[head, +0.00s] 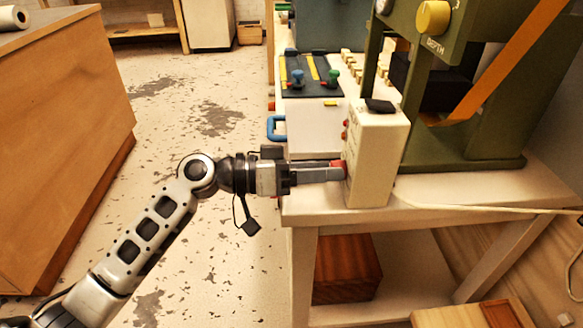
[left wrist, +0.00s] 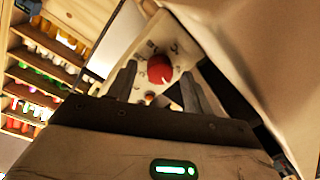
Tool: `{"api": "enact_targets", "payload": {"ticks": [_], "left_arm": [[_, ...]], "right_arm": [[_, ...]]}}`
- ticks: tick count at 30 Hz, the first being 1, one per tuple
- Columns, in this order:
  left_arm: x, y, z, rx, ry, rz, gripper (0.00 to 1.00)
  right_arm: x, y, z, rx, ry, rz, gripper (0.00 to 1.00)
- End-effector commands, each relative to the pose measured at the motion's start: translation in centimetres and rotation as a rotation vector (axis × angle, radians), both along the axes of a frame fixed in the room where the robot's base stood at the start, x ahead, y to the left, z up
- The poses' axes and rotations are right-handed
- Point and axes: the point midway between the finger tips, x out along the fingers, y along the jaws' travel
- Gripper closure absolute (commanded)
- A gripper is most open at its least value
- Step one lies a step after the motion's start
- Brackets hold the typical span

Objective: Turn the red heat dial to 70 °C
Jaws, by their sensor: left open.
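The red heat dial (left wrist: 159,69) is on the face of a cream box; in the left wrist view it lies between my left gripper's two fingers, near their tips. In the head view only a bit of the dial (head: 339,164) shows past the fingers. The cream box (head: 378,155) stands upright at the table's front left corner. My left gripper (head: 340,173) is open, its fingertips at the dial's sides; I cannot tell whether they touch it. The marks around the dial are too small to read. My right gripper is not in view.
A green press (head: 450,130) with a yellow knob (head: 433,17) stands behind the box on the white table (head: 470,205). A cable runs right along the table. The floor at left is clear.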

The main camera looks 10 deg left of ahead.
Motion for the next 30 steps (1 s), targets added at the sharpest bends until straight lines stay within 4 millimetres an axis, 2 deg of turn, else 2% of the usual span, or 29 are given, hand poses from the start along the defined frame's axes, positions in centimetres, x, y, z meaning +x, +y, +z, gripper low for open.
{"api": "enact_targets", "payload": {"ticks": [4,8,15,21,25,30], "left_arm": [[-0.1,0.4,0.0,0.000,0.000,0.001,0.49],[-0.7,1.9,-0.2,0.002,0.001,0.002,0.49],[-2.8,7.1,0.0,0.003,0.003,0.003,0.49],[-4.4,11.4,0.3,0.002,0.003,0.002,0.49],[-5.2,13.3,0.5,0.002,0.002,0.002,0.49],[-5.7,14.6,0.6,0.000,0.000,0.001,0.49]], "right_arm": [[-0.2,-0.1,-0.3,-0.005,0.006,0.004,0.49],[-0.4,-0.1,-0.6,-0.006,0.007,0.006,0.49],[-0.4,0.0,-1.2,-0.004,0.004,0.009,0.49],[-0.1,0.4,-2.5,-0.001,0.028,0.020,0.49],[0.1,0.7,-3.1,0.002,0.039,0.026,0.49],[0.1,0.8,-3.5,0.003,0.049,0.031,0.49]]}}
